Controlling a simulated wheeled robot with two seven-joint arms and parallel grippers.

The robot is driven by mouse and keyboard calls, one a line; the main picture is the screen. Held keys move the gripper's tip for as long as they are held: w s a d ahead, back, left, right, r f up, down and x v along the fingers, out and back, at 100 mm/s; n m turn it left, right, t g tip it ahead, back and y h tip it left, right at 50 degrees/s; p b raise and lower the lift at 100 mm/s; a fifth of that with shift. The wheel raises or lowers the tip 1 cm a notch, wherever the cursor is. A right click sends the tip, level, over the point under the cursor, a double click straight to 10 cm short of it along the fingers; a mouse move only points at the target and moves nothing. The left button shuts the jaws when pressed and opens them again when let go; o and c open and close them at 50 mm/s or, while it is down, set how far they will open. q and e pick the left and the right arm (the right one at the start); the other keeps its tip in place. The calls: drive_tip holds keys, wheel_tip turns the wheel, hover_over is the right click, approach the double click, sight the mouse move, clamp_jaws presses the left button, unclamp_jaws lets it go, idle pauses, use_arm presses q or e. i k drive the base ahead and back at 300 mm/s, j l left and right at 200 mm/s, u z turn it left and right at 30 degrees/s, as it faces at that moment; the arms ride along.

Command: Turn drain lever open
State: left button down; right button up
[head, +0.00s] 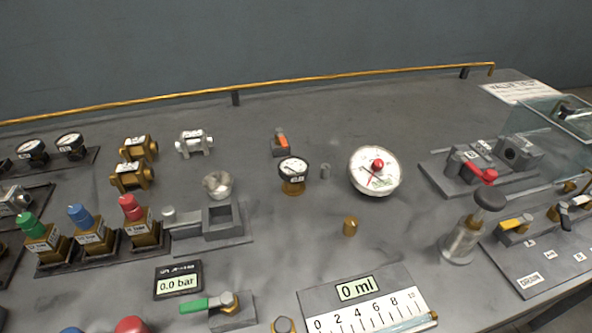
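A grey valve plate (556,246) lies at the right edge, with a small white label (530,280) that seems to read DRAIN. A yellow-handled lever (515,223) and a dark-handled lever (575,202) sit on this plate; I cannot tell for certain which one is the drain lever. The plate's right end runs out of the picture. Another lever with a green handle (207,303) sits on a small block at the front middle, its handle pointing left. Neither of my grippers shows in the head view.
A clear pump-like cylinder with a black knob (463,240) stands just left of the valve plate. A red-handled clamp (470,168) and a glass-walled box (550,125) are behind it. A large white gauge (375,171) stands mid-table. The back middle is mostly clear, edged by a yellow rail (300,84).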

sight(527, 218)
drive_tip(key=l+z, duration=0.25)
drive_tip(key=z, duration=0.25)
drive_tip(key=k+l+z, duration=0.1)
drive_tip(key=l+z, duration=0.2)
drive_tip(key=z, duration=0.2)
